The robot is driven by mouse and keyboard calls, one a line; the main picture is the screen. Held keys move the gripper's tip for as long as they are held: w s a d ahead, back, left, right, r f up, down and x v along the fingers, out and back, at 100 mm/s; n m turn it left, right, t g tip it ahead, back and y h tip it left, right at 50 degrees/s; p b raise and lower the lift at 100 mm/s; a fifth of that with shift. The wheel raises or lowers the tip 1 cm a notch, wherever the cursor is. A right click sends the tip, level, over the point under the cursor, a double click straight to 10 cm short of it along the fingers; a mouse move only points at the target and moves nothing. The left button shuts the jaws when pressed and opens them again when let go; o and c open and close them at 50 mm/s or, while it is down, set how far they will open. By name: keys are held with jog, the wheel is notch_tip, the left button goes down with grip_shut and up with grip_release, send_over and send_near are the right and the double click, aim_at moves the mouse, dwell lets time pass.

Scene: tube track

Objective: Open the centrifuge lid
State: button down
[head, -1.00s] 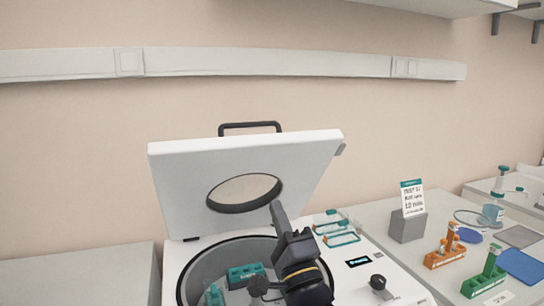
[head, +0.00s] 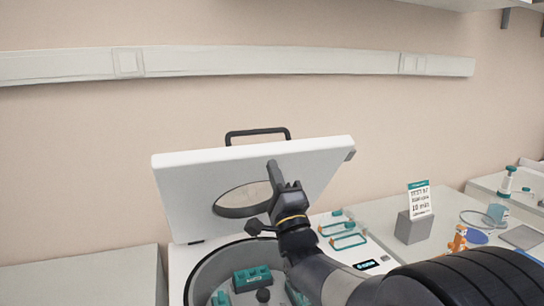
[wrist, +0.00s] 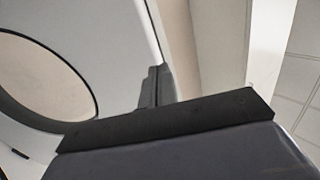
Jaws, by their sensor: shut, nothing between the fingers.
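The white centrifuge lid (head: 315,165) stands raised and tilted back, with its black handle (head: 258,132) at the top and an oval window (head: 238,199) in its middle. The open centrifuge bowl (head: 205,275) below holds teal tube carriers (head: 252,279). My gripper (head: 273,170) is shut and empty, pointing up in front of the lid's inner face, over the window's right edge in the head view. Whether it touches the lid I cannot tell. In the wrist view, my gripper (wrist: 156,85) rises beside the lid (wrist: 95,45), and the window (wrist: 45,80) shows at left.
Teal-framed racks (head: 345,235) lie right of the bowl, near a small display (head: 367,264). A sign in a grey block (head: 413,227) and an orange rack (head: 458,240) stand on the right bench. The left bench (head: 80,280) is clear.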

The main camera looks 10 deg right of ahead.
jog(key=shift+x, duration=0.95)
